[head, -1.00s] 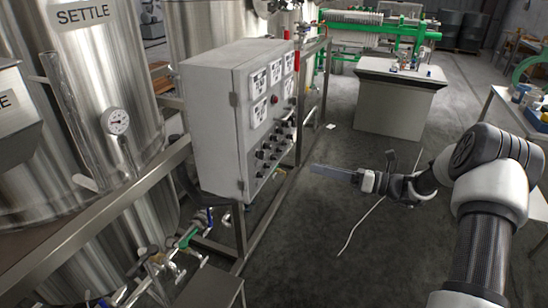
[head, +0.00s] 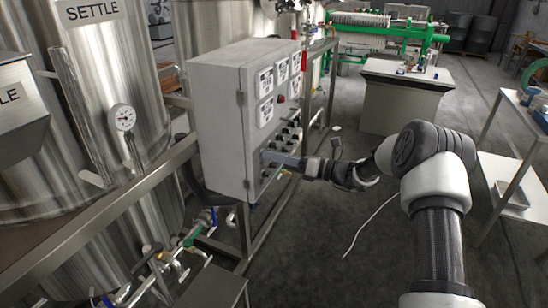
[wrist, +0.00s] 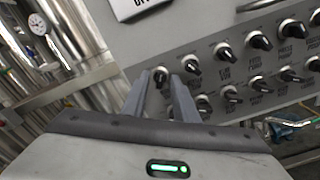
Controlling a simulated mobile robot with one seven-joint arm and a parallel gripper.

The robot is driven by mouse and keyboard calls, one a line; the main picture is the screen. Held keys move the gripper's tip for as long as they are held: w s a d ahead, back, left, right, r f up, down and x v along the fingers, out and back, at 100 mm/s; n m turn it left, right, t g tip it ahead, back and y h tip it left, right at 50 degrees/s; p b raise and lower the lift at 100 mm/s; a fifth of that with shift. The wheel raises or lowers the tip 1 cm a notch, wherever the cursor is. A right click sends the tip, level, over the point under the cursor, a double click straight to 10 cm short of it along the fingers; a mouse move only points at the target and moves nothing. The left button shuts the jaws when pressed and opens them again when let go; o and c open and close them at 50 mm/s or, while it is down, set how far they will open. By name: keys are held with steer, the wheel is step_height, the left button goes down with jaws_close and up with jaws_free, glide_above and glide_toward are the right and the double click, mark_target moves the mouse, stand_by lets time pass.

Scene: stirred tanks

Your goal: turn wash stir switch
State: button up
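The grey control box (head: 222,125) has rows of black-handled rotary switches (head: 292,136) on its front panel. In the wrist view, one switch (wrist: 160,76) shows between the tips of my gripper (wrist: 160,80), at the left end of the upper row. The labels are too small to tell which switch is the wash stir one. In the head view, my gripper (head: 272,156) is right at the panel's lower part, hiding some switches. Contact with the switch cannot be told.
More switches (wrist: 260,40) lie close to the right and below. Steel tanks (head: 105,120) and a metal frame rail (head: 130,185) stand left of the box. A white-topped bench (head: 405,105) stands behind, a shelf table (head: 515,175) to the right. The floor between is mostly clear.

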steer(key=shift+a, duration=0.2)
jaws_close()
steer(key=shift+n+b, duration=0.35)
steer(key=shift+n, duration=0.05)
steer(key=shift+n+b, duration=3.9)
steer(key=shift+n, duration=1.6)
